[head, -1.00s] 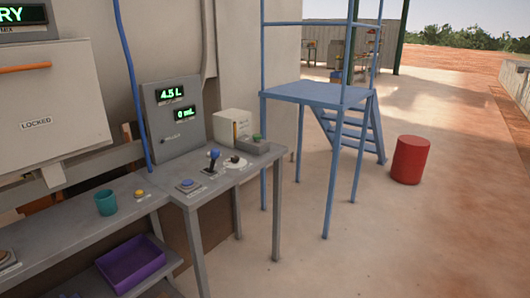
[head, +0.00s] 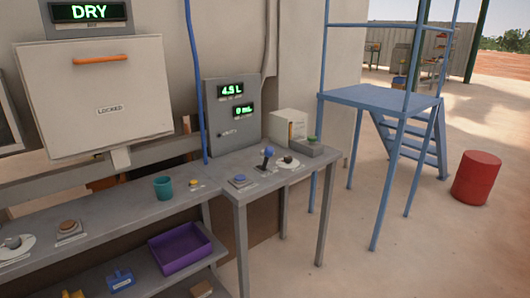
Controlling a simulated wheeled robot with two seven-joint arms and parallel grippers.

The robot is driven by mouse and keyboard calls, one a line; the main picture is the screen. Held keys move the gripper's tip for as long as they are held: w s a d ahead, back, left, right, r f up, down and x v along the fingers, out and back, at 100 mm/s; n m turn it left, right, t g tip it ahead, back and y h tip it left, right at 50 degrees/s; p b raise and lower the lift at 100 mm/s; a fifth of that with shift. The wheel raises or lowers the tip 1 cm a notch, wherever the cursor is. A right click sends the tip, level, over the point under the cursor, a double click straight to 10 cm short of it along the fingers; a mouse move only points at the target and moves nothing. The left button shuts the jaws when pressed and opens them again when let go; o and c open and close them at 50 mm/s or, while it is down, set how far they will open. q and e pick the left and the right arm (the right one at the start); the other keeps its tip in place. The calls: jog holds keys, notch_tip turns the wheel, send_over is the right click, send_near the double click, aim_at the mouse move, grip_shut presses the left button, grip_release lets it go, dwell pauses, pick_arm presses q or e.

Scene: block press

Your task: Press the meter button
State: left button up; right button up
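No label that I can read marks a meter button. A grey meter panel (head: 233,140) with two green readouts, in litres and mL, stands at the back of the grey table. In front of it are a blue button (head: 239,180) on a plate, a blue-topped lever (head: 267,157) and a dark knob (head: 288,159) on a white disc. A green button (head: 312,139) sits on a grey box to their right. A small yellow button (head: 194,183) is on the lower bench to the left. Neither of my grippers is in view.
The bench (head: 120,211) holds a teal cup (head: 163,187) and a brown button (head: 68,227). A purple tray (head: 181,251) is on the shelf below. A locked cabinet (head: 95,90) hangs at left. A blue platform (head: 380,98) and red barrel (head: 476,178) stand right; floor between is clear.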

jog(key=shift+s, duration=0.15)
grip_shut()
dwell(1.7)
